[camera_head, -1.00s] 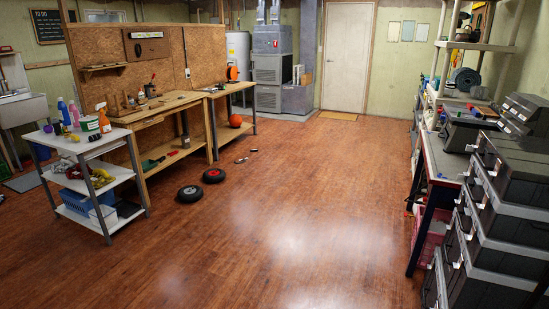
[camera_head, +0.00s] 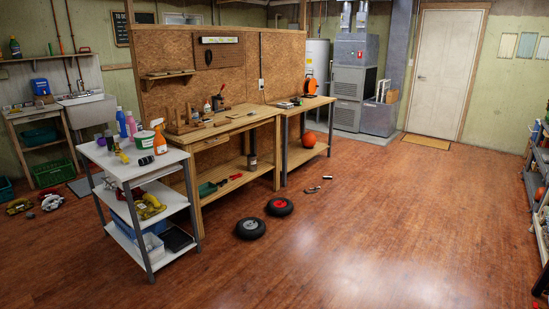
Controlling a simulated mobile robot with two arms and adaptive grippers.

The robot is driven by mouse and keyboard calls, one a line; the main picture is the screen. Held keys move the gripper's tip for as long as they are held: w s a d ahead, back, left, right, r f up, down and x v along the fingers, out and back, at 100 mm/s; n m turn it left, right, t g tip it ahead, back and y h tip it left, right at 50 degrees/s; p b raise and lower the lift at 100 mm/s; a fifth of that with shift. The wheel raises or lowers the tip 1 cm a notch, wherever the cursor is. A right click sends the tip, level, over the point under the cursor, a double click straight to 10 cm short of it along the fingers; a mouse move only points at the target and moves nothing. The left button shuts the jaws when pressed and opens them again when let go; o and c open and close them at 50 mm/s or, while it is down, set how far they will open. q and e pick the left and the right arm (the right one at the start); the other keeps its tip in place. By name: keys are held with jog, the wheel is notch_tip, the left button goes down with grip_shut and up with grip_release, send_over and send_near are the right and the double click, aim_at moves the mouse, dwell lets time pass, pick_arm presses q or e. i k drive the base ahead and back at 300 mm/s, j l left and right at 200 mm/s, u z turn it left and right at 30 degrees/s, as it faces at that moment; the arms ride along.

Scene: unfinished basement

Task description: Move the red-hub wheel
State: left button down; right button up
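The red-hub wheel (camera_head: 280,206) lies flat on the wooden floor in the head view, a black tyre around a red centre. A second wheel (camera_head: 250,228) with a grey hub lies flat just in front and to its left, close beside it. Both are in front of the workbench, right of the white shelf cart. Neither of my grippers shows in this view.
The white shelf cart (camera_head: 114,167) with bottles on top stands left of the wheels. Small tools (camera_head: 313,190) lie on the floor beyond. Floor to the right is clear.

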aim_at(280, 205)
jog(key=i, duration=2.9)
